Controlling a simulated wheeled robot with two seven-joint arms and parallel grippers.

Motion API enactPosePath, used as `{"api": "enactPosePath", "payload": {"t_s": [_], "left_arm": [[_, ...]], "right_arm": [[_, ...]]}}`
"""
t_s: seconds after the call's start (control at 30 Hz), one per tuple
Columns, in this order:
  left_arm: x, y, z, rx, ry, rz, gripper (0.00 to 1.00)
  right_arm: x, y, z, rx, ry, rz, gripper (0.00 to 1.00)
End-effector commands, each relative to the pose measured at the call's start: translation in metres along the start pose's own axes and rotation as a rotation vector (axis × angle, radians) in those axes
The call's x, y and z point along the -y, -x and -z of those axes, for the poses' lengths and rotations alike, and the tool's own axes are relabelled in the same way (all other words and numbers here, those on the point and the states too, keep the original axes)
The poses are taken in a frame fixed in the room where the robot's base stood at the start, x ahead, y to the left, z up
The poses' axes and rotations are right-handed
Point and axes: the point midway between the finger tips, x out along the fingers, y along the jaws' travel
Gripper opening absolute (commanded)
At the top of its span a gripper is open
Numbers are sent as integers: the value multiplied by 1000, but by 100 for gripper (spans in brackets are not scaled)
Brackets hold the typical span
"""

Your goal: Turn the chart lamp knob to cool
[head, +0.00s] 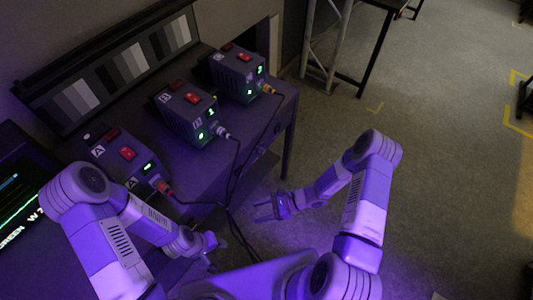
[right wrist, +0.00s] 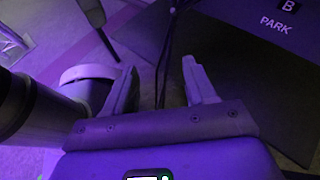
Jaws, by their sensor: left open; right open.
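The grey-step chart (head: 120,66) leans in a dark frame at the back of the table in the head view. I cannot make out the chart lamp knob for certain in either view. My left gripper (head: 208,246) is at the near side of the table, low in the head view; it is open and holds nothing that I can see. My right gripper (head: 270,207) is out over the floor, right of the table's near edge, open and empty. Its two fingers stand apart in the right wrist view (right wrist: 162,90). Both grippers are away from the chart.
Several dark boxes with red switches, including a front one (head: 128,160), a middle one (head: 188,115) and a far one (head: 238,75), stand on the table. Their cables hang off the near edge. A monitor (head: 22,200) is at left.

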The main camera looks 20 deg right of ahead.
Motion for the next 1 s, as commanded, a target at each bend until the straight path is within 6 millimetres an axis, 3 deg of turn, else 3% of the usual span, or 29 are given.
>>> {"api": "enactPosePath", "payload": {"t_s": [0.03,0.1,0.2,0.3,0.4,0.53,1.0], "left_arm": [[-1,2,0,0,0,0,43],[-1,3,0,-1,0,0,43],[-2,4,0,-1,0,0,43],[-2,5,0,-1,0,0,43],[-2,5,0,-1,0,0,43],[-1,2,0,-1,0,0,43],[3,-8,1,-1,0,0,43]], "right_arm": [[29,10,0,71,-67,129,55],[69,29,0,168,-135,304,55],[112,62,4,273,-189,520,55],[139,90,10,339,-210,670,55],[152,106,13,372,-216,751,55],[164,104,11,383,-216,777,55],[207,63,-5,381,-217,772,55]]}}
